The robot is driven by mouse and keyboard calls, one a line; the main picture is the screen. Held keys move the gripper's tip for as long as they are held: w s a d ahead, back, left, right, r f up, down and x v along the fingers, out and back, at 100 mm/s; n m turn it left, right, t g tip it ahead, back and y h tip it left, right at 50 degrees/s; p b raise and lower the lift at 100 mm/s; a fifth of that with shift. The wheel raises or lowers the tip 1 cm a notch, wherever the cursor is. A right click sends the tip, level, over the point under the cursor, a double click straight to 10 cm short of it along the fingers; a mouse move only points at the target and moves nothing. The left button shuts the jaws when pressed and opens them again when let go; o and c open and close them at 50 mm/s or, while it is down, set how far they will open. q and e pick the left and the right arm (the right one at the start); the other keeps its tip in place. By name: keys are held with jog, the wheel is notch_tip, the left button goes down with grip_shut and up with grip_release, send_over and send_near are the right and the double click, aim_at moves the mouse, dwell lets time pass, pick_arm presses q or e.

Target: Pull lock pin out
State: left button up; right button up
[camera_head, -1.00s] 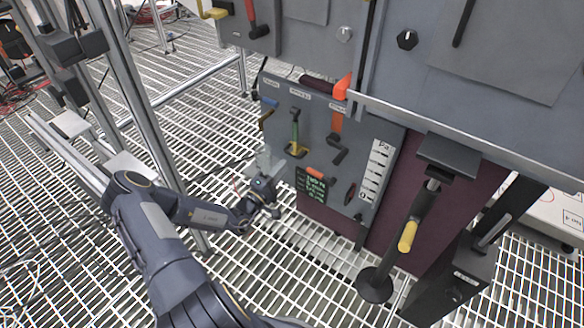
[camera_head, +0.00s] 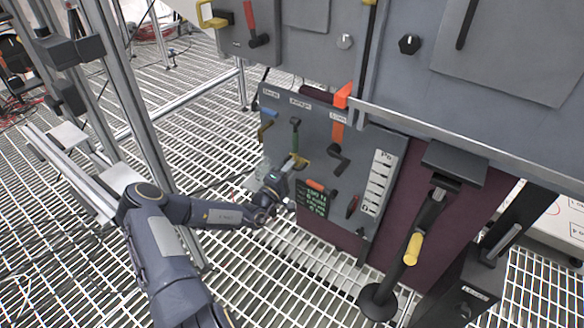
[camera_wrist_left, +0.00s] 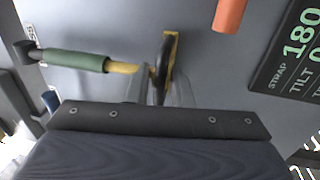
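A green-sleeved lever with a yellow stem (camera_head: 295,139) is mounted on the grey panel; it also shows at the left of the left wrist view (camera_wrist_left: 78,61). At its lower end is a black ring-like part with a yellow piece (camera_wrist_left: 166,58), which I take to be the lock pin. My left gripper (camera_head: 287,168) is at the panel, just below the lever. In the left wrist view, its pale fingers (camera_wrist_left: 164,85) are apart, one each side of the black part; contact is unclear. My right gripper is not in view.
A large yellow-gripped lever (camera_head: 412,249) stands farther right. Open grating floor lies left.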

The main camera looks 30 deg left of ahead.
pick_arm(q)
grip_shut()
jog(key=shift+s+f, duration=0.1)
jog(key=shift+f, duration=1.7)
jog(key=shift+o, duration=0.9)
grip_release()
